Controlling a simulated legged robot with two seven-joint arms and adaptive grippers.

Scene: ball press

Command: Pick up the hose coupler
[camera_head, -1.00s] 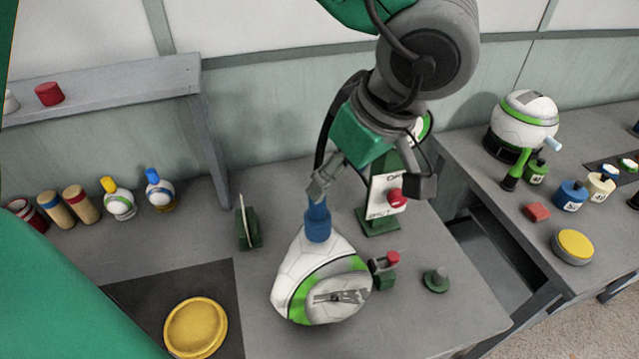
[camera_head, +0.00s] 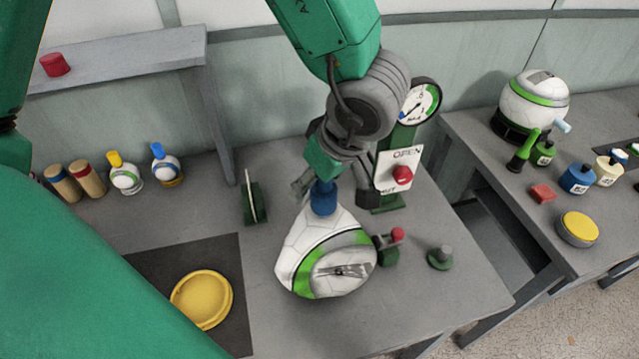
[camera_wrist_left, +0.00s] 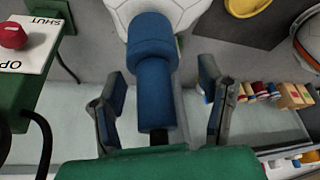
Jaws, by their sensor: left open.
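The hose coupler (camera_head: 323,198) is a blue stepped cylinder at the top of a white, green and grey ball-shaped body (camera_head: 315,235) on the middle table. My left gripper (camera_head: 312,180) reaches down from above, right over the coupler. In the left wrist view the coupler (camera_wrist_left: 152,75) stands between the two spread fingers of the gripper (camera_wrist_left: 163,88), with a visible gap on each side. The fingers are open and not closed on it. In the head view the arm and wrist partly hide the coupler's upper end. My right gripper is not in view.
Behind the coupler stands a green post with an OPEN/SHUT sign (camera_head: 398,168), red knob and gauge (camera_head: 420,103). A green stand (camera_head: 254,203) is left of it. A red-topped green piece (camera_head: 390,247) and a grey-green knob (camera_head: 440,257) stand right. A yellow dish (camera_head: 202,299) lies front left.

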